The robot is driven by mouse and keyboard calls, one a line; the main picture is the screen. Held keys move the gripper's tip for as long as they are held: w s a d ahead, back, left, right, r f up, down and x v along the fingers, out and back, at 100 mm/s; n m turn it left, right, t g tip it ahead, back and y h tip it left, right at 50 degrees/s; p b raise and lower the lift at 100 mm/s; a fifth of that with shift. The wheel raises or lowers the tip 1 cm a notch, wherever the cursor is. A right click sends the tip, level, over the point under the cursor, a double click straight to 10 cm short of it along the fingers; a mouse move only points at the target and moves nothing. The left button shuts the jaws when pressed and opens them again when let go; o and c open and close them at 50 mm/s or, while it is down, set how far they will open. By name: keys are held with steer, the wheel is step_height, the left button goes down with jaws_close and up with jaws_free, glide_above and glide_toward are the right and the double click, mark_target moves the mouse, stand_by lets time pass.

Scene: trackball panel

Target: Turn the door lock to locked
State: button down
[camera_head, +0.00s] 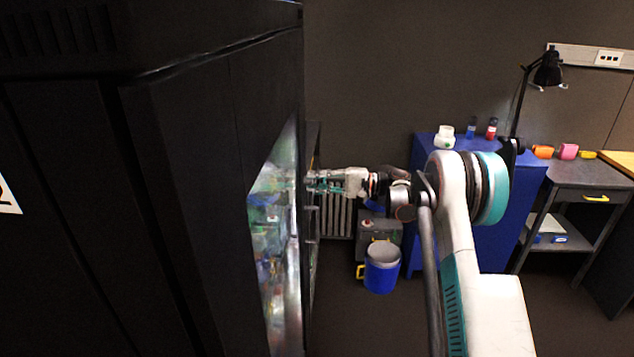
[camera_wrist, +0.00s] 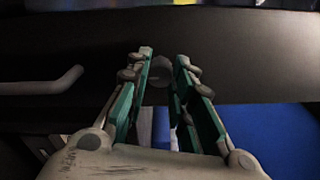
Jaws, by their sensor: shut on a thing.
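The door (camera_head: 215,150) is a tall black panel with a glass window, seen at a steep angle on the left of the head view. In the wrist view a small dark round knob (camera_wrist: 160,71), which looks like the door lock, sits on the dark door face. My gripper (camera_wrist: 165,60) has a green-lined finger on each side of the knob and is shut on it. In the head view my gripper (camera_head: 314,184) reaches the door's right edge from the right, and the lock is hidden there. I cannot tell which way the lock is turned.
A grey bar handle (camera_wrist: 45,86) is left of the lock in the wrist view. A blue cabinet (camera_head: 430,170) with bottles stands behind my arm. A blue bucket (camera_head: 382,268) is near the floor. A desk (camera_head: 585,175) with a lamp (camera_head: 547,68) is at the right.

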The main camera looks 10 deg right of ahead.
stand_by(0.3)
steer(key=c, duration=1.4)
jaws_free()
steer(key=v, duration=1.2)
